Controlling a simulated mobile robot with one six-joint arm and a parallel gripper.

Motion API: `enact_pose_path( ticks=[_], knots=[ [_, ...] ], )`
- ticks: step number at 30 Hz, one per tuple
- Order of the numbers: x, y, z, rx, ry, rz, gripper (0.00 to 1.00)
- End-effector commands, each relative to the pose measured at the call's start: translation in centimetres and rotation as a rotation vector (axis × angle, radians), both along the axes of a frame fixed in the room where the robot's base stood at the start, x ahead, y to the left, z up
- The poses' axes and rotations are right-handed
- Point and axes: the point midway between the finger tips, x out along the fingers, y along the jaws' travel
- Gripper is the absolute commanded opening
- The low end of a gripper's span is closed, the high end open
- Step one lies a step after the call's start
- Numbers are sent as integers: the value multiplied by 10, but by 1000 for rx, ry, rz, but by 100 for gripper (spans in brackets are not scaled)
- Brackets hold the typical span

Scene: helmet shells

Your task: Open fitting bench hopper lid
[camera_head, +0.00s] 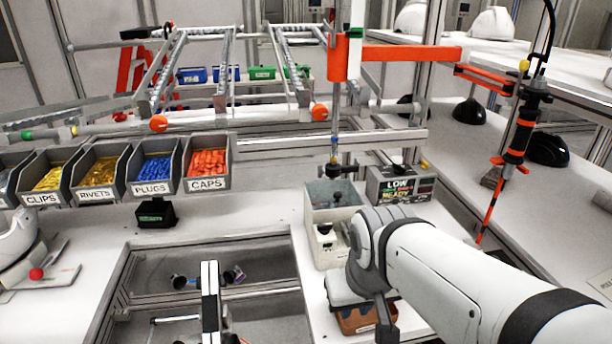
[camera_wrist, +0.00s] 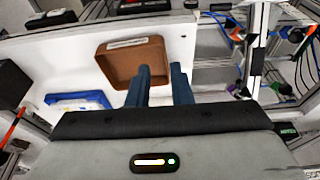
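The pale grey bin (camera_head: 318,228) that looks like the hopper stands on the bench right of centre in the head view. Dark round knobs show at its top and inside its front part; I cannot tell which part is the lid. A small box reading LOW and READY (camera_head: 402,187) stands right beside it. My gripper is mostly hidden behind my own arm in the head view. In the wrist view my gripper (camera_wrist: 161,68) has two blue-grey fingers apart with nothing between them. They point at the bench by a brown tray (camera_wrist: 103,66); I cannot tell whether they touch it.
The brown tray also shows below my arm in the head view (camera_head: 354,322). A blue tray (camera_wrist: 78,102) lies left of it in the wrist view. Labelled bins, including CAPS (camera_head: 208,170), line the left. An orange and black tool (camera_head: 518,130) hangs at the right.

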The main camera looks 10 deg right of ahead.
Motion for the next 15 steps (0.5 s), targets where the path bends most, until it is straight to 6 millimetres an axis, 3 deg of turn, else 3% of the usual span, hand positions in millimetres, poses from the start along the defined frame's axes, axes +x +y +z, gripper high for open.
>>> enact_pose_path(
  ticks=[4, 7, 15],
  knots=[
    [8, -1, 8, 5, 6, -18, 31],
    [30, -2, 27, 16, 25, -73, 40],
    [136, -15, 93, 65, 118, -352, 41]
  ],
)
